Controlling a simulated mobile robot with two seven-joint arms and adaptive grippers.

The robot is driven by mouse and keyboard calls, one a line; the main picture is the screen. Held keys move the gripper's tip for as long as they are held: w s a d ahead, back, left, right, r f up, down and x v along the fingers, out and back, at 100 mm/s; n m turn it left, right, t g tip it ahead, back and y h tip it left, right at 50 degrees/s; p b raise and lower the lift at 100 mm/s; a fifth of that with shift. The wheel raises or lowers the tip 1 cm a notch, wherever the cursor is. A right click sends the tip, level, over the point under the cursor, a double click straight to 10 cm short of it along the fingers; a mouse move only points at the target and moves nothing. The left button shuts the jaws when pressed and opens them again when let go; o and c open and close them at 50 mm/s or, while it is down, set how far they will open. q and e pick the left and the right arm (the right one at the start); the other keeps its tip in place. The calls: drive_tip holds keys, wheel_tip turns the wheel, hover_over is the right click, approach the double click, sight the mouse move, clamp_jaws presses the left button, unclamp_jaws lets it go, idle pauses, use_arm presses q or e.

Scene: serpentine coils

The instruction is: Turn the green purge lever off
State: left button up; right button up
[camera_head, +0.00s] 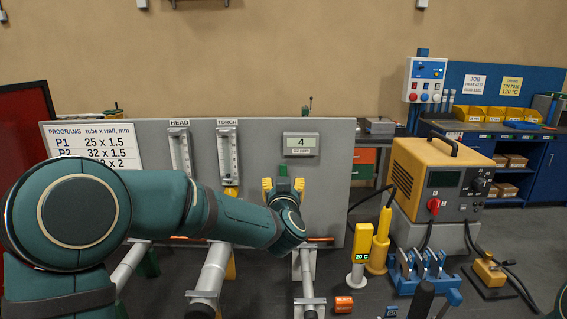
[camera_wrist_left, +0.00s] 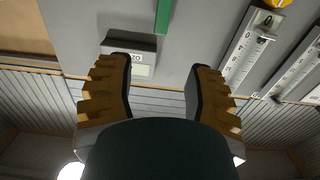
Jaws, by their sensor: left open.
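The green purge lever (camera_head: 283,170) shows as a short green piece on the grey panel, just below the display box (camera_head: 301,145) that reads 4. In the left wrist view the lever (camera_wrist_left: 163,15) is a straight green bar at the top edge, partly cut off by the frame. My left gripper (camera_head: 283,185) is open, its yellow fingers apart in front of the panel by the lever. In the left wrist view the fingers (camera_wrist_left: 158,80) hold nothing, and the lever lies in line with the gap. I cannot tell any contact. My right gripper is not in view.
Two flowmeters (camera_head: 181,152) marked HEAD and TORCH stand on the grey panel (camera_head: 335,180) left of the display. A copper tube lies on stands below my arm. A yellow welding unit (camera_head: 440,175), a yellow torch (camera_head: 381,240) and blue clamps (camera_head: 420,272) stand to the right.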

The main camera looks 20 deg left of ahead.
sight(283, 166)
use_arm(q)
drive_tip(key=x, duration=1.3)
drive_tip(key=shift+s, duration=0.1)
clamp_jaws()
